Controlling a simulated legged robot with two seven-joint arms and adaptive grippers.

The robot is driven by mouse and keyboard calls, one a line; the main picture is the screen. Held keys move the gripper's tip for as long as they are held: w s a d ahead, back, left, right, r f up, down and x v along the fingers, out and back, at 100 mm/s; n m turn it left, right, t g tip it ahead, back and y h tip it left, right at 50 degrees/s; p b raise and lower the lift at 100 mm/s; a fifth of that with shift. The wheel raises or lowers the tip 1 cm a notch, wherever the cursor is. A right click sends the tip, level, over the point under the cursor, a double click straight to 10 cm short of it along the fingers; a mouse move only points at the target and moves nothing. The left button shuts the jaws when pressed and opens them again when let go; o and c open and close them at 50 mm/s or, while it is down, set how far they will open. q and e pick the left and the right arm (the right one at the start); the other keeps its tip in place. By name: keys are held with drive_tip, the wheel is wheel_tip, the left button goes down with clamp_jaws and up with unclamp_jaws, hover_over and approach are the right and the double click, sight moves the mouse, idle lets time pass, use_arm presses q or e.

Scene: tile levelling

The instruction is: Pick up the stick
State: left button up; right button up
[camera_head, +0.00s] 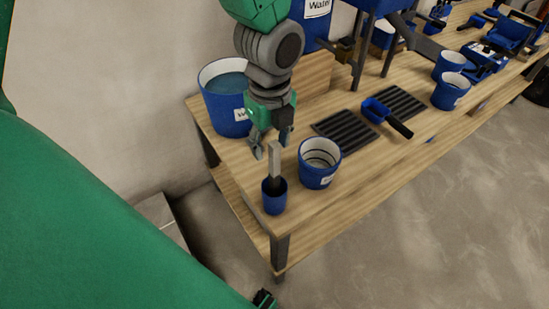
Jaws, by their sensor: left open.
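The stick (274,163) is a flat grey-brown bar. It stands upright in a small blue cup (274,198) near the left front corner of the wooden table. My left gripper (269,150) points down just behind the top of the stick, with its fingers apart and nothing seen between them. I cannot tell whether a finger touches the stick. The lower end of the stick is hidden in the cup. My right gripper is not clearly seen.
A blue bucket of water (226,113) stands behind my left gripper. A blue container (318,176) stands right of the cup. A blue scoop (376,111) lies by dark grates (346,132). The table's front edge (330,215) is close to the cup.

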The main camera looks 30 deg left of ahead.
sight(275, 161)
use_arm(q)
drive_tip(key=shift+w+d+f, duration=0.15)
drive_tip(key=shift+d+f, duration=0.1)
drive_tip(key=shift+f, duration=0.4)
drive_tip(key=f, duration=0.1)
drive_tip(key=f+b, duration=0.1)
drive_tip(key=f, duration=0.2)
drive_tip(key=shift+w+a+f, duration=0.1)
drive_tip(key=shift+w+f, duration=0.15)
drive_tip(key=shift+f, duration=0.05)
drive_tip(key=shift+a+f, duration=0.1)
drive_tip(key=shift+f, duration=0.1)
drive_tip(key=shift+c, duration=0.9)
drive_tip(key=shift+d, duration=0.25)
clamp_jaws()
